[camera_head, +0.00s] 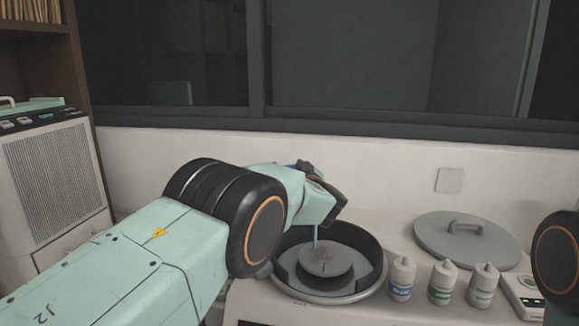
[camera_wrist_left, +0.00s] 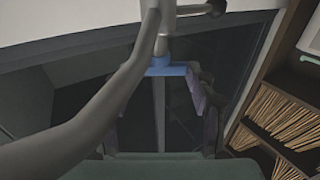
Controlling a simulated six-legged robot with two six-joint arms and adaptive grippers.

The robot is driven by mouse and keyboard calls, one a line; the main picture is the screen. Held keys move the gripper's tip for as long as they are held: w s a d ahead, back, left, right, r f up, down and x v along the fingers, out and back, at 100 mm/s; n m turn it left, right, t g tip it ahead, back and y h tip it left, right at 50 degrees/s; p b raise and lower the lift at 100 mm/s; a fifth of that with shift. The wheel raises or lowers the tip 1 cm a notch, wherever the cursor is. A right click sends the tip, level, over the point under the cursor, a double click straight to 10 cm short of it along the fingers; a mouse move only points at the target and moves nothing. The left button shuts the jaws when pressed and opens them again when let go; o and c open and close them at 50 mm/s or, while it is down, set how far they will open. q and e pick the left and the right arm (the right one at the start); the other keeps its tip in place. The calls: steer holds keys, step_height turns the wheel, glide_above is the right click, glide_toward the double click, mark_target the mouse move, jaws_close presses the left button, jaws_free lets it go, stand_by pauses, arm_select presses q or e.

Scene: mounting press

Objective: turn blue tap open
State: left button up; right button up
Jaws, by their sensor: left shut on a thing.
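The blue tap (camera_wrist_left: 166,70) shows in the left wrist view as a blue crossbar below a pale stem, with one end bent downward. In the head view only a sliver of blue shows at my left gripper (camera_head: 322,183), which hides most of the tap. My left gripper is shut on the blue tap above the round basin. A grey curved pipe (camera_wrist_left: 90,125) crosses the wrist view in front. A thin pale vertical strand hangs below the gripper toward the basin; I cannot tell whether it is water. My right gripper is out of view.
The round dark-rimmed basin (camera_head: 372,252) holds a grey disc (camera_head: 325,262). Several small white bottles (camera_head: 402,278) stand to its right, before a grey lid (camera_head: 468,245) with a handle. A white scale (camera_head: 522,292) is farther right. A grilled cabinet (camera_head: 55,175) stands at left.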

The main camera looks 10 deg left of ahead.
arm_select(q)
steer(key=shift+f, duration=0.3)
steer(key=o, duration=1.2)
steer(key=shift+w+a, duration=0.15)
steer(key=shift+w, duration=0.05)
steer(key=shift+c, duration=0.2)
steer(key=shift+s+r, duration=0.1)
steer(key=shift+s+r, duration=0.1)
steer(key=shift+r, duration=0.2)
step_height(320, 180, up, 10)
steer(key=shift+f, duration=0.25)
steer(key=shift+w+f, duration=0.1)
steer(key=shift+w, duration=0.1)
steer(key=shift+c, duration=0.2)
